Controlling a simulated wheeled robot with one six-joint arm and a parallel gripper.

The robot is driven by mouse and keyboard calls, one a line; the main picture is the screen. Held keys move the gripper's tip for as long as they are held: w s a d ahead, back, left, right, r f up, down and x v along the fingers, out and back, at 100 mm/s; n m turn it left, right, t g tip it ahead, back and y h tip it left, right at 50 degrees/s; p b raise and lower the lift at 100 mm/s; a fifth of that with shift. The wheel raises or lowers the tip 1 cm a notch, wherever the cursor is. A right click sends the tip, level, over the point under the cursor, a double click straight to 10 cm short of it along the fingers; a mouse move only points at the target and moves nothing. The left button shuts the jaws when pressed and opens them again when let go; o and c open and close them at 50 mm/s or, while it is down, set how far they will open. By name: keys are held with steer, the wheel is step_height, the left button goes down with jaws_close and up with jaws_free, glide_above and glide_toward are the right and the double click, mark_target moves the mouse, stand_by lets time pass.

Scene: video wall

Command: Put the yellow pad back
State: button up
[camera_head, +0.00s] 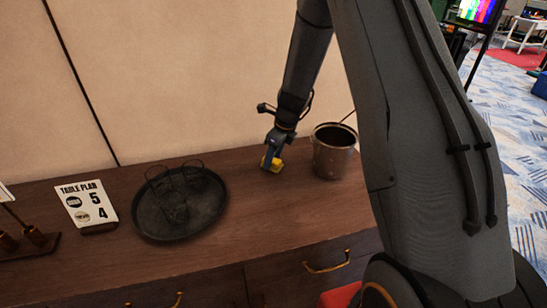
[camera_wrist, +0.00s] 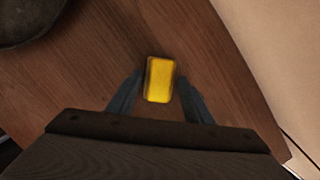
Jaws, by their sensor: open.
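The yellow pad (camera_wrist: 159,79) is a small rounded block on the brown wooden counter. In the wrist view it lies between and slightly beyond the tips of my gripper (camera_wrist: 160,95), whose fingers stand apart on either side of it. In the head view my gripper (camera_head: 272,157) reaches down to the counter, and the yellow pad (camera_head: 272,166) shows at its fingertips, partly hidden by them. I cannot tell whether a finger touches the pad.
A metal bucket (camera_head: 333,152) stands close to the right of my gripper. A dark round tray (camera_head: 150,222) with several glasses is to the left, beside a table plan card (camera_head: 87,205). A wall rises behind the counter (camera_head: 275,212). The counter's front middle is clear.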

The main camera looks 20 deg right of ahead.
mark_target(280, 162)
steer(key=shift+r, duration=0.1)
steer(key=b+v, duration=0.3)
steer(key=v, duration=0.7)
steer(key=s+a+r+n+h, duration=0.2)
steer(key=s+n, duration=2.2)
steer(key=n, duration=0.3)
steer(key=shift+s, duration=0.4)
steer(key=shift+a+r, duration=0.1)
step_height(280, 162, down, 4)
steer(key=b, duration=0.3)
steer(key=shift+w+r+g+b, duration=0.1)
steer(key=shift+r+g+b, duration=0.1)
steer(key=shift+g+b, duration=0.15)
